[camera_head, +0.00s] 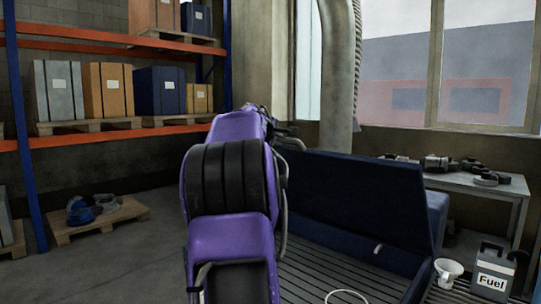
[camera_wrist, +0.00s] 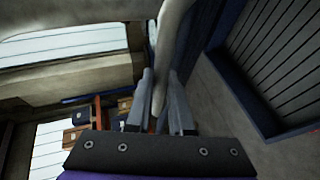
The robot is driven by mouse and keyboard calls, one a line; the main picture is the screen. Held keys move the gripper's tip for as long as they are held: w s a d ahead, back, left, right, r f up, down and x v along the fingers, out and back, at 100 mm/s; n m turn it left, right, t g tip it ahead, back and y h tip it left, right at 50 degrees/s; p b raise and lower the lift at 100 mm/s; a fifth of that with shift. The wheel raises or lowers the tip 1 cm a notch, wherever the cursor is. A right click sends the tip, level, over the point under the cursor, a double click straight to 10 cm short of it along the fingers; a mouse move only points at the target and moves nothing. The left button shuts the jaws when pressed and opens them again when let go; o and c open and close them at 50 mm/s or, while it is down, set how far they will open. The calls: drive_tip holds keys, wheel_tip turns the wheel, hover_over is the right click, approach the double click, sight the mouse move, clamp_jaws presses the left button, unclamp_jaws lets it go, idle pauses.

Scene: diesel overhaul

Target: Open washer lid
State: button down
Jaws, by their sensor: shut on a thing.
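The washer is a low dark blue box (camera_head: 405,262) right of my purple arm in the head view. Its broad blue lid (camera_head: 355,195) stands raised and tilted, with its left end hidden behind my arm. In the wrist view my gripper (camera_wrist: 160,85) has its two grey fingers close together, with a narrow pale strip between them. It is shut on the washer lid, though the exact part held is unclear. In the head view my arm hides most of the gripper and the grip.
A slatted surface (camera_head: 335,262) lies in front of the lid. A Fuel can (camera_head: 493,268) and white bucket (camera_head: 448,270) stand right of the washer. A table (camera_head: 470,183) with dark parts is behind. A pallet (camera_head: 100,222) lies on open floor at left.

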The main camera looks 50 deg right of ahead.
drive_tip(key=shift+s+d+r, duration=0.15)
drive_tip(key=shift+d+r, duration=0.65)
drive_tip(key=shift+d, duration=0.05)
drive_tip(key=shift+s+d+r, duration=0.1)
drive_tip(key=shift+d+r, duration=0.65)
drive_tip(key=shift+d, duration=0.05)
drive_tip(key=c, duration=0.8)
unclamp_jaws()
drive_tip(key=shift+a, duration=0.15)
drive_tip(key=shift+a, duration=0.3)
drive_tip(key=b+v, duration=0.3)
drive_tip(key=v, duration=1.4)
drive_tip(key=shift+b, duration=0.3)
drive_tip(key=shift+s+d+r, duration=0.1)
drive_tip(key=shift+d, duration=0.05)
